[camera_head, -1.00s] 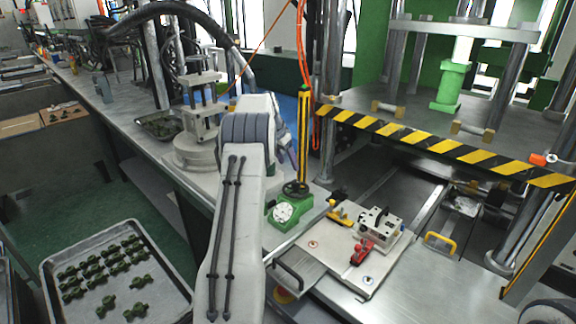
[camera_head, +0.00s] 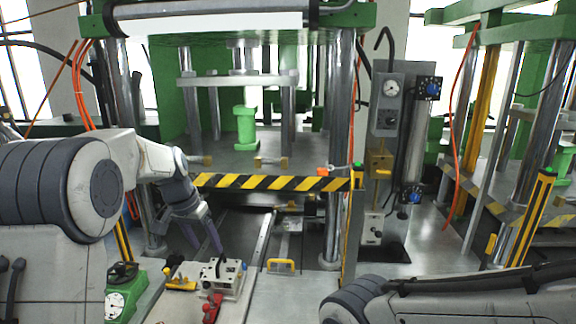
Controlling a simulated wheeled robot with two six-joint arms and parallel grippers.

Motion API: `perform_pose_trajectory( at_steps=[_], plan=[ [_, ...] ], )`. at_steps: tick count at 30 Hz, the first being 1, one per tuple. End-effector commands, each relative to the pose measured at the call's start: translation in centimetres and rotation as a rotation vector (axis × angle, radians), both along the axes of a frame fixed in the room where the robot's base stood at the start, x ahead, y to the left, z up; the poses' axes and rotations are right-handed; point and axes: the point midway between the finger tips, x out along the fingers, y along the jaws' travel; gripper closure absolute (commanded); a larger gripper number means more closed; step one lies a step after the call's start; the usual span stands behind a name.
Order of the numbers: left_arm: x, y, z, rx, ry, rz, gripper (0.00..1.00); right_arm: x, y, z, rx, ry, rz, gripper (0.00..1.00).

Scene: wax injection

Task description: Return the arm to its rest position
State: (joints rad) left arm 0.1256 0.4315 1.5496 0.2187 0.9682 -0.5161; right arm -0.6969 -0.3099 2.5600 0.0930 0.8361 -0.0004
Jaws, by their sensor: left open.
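My left arm comes in from the left, and its gripper (camera_head: 203,240) points down with its two fingers spread. It is empty, in front of the press, and appears above and behind the small metal mold block (camera_head: 222,278). The block sits on the flat plate (camera_head: 255,305) beside a red clamp (camera_head: 212,308) and a yellow-handled clamp (camera_head: 180,280). I cannot tell the exact gap between fingers and block. Part of my right arm shows at the bottom right; its gripper is out of the picture.
The press has a yellow-black striped edge (camera_head: 270,182) behind my left gripper. A green-based dial gauge (camera_head: 120,295) stands at lower left. A yellow handle (camera_head: 280,265) is on the plate. A grey control panel (camera_head: 388,105) and a second press (camera_head: 510,150) stand to the right.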

Motion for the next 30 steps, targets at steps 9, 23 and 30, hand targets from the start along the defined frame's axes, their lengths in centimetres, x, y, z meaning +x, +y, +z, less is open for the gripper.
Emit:
perform_pose_trajectory(
  at_steps=[9,23,30],
  plan=[
    [-18.7,-15.8,0.1,0.032,0.109,-0.208,0.3,0.0,0.0,0.0,0.0,0.0,0.0,0.3],
    [-35.7,-15.9,-3.9,0.103,0.176,-0.36,0.3,0.0,0.0,0.0,0.0,0.0,0.0,0.3],
    [-35.7,-15.9,-3.9,0.104,0.177,-0.359,0.3,0.0,0.0,0.0,0.0,0.0,0.0,0.3]
  ],
)
